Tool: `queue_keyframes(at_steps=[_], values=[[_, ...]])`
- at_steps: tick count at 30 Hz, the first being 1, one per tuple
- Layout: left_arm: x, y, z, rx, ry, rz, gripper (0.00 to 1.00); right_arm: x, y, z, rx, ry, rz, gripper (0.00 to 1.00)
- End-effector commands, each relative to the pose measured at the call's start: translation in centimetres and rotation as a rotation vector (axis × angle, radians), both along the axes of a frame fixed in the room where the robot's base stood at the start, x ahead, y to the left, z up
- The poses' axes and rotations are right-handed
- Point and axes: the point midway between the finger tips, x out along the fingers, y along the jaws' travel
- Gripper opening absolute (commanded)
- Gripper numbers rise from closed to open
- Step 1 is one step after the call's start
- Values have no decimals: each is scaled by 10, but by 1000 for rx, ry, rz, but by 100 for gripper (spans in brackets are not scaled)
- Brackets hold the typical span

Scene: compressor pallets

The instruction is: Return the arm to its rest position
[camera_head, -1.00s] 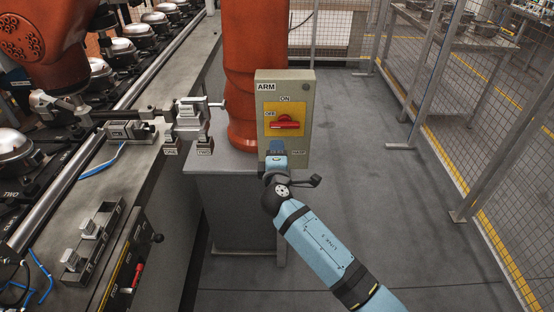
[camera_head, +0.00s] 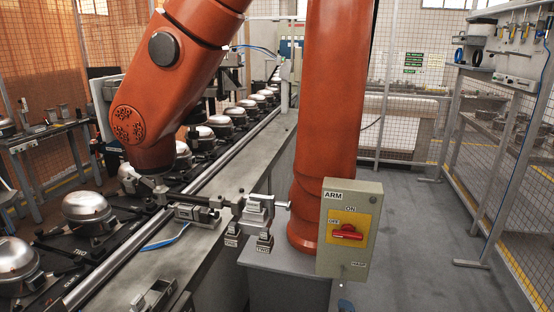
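The grey ARM switch box (camera_head: 330,262) stands at the front of the orange robot's column. Its red knob (camera_head: 347,232) lies horizontal on a yellow plate, with OFF at its left and ON above. The big orange robot arm (camera_head: 165,85) reaches down to the conveyor, its tool end beside a silver compressor dome (camera_head: 87,206). A small blue-dark piece shows at the bottom edge below the box; it seems to be the tip of my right arm, and its fingers cannot be made out. My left gripper is not in view.
The conveyor (camera_head: 200,185) with several domed compressors runs away at the left. A clamp fixture (camera_head: 256,210) with two tagged blocks sits near the column. Wire-mesh fencing (camera_head: 500,160) stands at the right and back. The grey floor (camera_head: 425,235) right of the box is clear.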

Motion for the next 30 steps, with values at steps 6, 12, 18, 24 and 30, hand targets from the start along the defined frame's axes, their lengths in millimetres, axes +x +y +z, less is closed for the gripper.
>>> queue_keyframes(at_steps=[6, 12, 18, 24, 30], values=[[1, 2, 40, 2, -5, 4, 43, -131, -9, -54, 537, 215, 2, 43], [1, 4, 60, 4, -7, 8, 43, -227, -17, -62, 945, 323, -81, 43], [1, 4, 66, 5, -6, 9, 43, -268, -22, -59, 1135, 354, -143, 43], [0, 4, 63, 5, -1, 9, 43, -271, -22, -59, 1155, 355, -148, 43], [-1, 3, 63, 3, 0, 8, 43, -271, -22, -59, 1152, 356, -148, 43]])
